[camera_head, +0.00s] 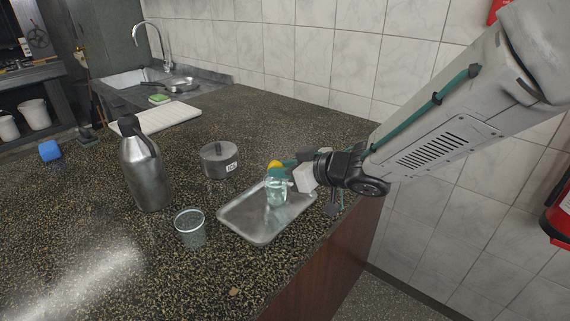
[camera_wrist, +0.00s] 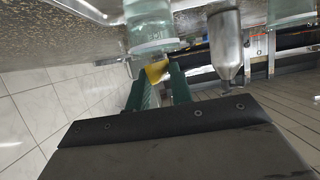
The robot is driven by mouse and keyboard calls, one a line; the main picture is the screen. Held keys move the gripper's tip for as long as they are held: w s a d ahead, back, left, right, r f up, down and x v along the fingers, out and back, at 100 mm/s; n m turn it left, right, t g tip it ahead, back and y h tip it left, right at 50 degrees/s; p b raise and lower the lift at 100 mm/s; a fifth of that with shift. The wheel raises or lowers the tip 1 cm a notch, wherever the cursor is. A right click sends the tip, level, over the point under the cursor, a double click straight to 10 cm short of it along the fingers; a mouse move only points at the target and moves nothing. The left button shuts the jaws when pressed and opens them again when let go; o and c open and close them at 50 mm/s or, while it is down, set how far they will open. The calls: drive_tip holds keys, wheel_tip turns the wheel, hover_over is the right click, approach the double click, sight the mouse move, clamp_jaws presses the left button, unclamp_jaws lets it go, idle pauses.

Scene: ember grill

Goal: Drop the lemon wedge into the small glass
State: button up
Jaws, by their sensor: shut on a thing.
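The yellow lemon wedge (camera_head: 275,165) is held at the tips of my gripper (camera_head: 282,168), whose green fingers are shut on it. In the head view it appears at the rim of a small clear glass (camera_head: 276,192) standing on the metal tray (camera_head: 240,225). The wrist view, which looks upside down, shows the wedge (camera_wrist: 157,72) between the green fingers (camera_wrist: 160,80), close to the glass (camera_wrist: 150,28). I cannot tell whether the wedge is right over the opening. The fingers partly cover the glass's top in the head view.
A second clear glass (camera_head: 190,230) stands left of the tray. A white board (camera_head: 165,119) lies near the sink. The counter's front left is clear. A tiled wall is behind.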

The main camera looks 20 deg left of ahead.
sight(284, 193)
drive_tip(key=o, duration=1)
drive_tip(key=shift+r, duration=0.1)
idle(0.3)
wheel_tip(284, 193, up, 6)
drive_tip(key=shift+f, duration=0.1)
idle(0.5)
